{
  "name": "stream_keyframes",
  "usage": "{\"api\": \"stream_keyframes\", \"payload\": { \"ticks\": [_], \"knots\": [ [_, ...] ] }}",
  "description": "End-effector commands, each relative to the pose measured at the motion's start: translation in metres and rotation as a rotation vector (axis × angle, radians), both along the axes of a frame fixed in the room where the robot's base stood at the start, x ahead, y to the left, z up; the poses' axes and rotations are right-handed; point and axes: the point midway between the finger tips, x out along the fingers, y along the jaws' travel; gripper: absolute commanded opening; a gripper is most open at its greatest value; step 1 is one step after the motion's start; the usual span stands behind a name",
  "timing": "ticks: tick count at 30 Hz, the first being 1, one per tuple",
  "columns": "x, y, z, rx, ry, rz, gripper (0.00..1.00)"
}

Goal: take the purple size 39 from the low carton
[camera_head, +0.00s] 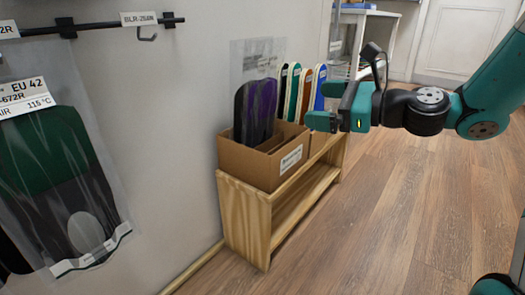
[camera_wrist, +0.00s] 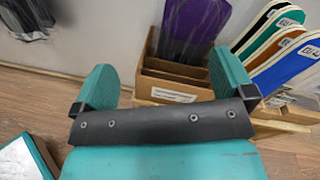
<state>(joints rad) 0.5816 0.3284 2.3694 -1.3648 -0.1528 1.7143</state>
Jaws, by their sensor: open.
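The low carton (camera_head: 245,164) is an open brown cardboard box with a white label, standing on the front end of a wooden bench. A purple and black insole (camera_head: 262,104) stands upright in it, with darker insole shapes close beside it; no size can be read. In the wrist view the carton (camera_wrist: 150,92) lies ahead, with purple and dark insoles (camera_wrist: 193,27) rising from it. My gripper (camera_head: 325,121) is open and empty, to the right of the carton. In the wrist view its two teal fingers (camera_wrist: 165,82) are wide apart, and the right one covers part of the carton.
Several coloured insoles (camera_head: 318,88) stand behind the carton, and show at the right of the wrist view (camera_wrist: 285,60). The wooden bench (camera_head: 243,205) runs along the wall. A bagged green and black insole (camera_head: 65,185) hangs at left. The floor right of the bench is clear.

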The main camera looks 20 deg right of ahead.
Motion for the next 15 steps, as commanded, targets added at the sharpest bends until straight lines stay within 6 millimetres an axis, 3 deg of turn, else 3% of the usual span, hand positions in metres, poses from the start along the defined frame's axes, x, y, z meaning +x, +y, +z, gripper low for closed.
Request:
{"api": "stream_keyframes", "payload": {
  "ticks": [1, 6, 11, 15],
  "knots": [
    [0.004, -0.012, -0.029, 0.060, 0.018, -0.039, 1.00],
    [0.012, -0.039, -0.050, 0.214, 0.062, -0.125, 1.00],
    [0.016, -0.048, -0.053, 0.274, 0.076, -0.154, 1.00],
    [0.026, -0.041, -0.046, 0.282, 0.081, -0.154, 1.00]
  ]
}}
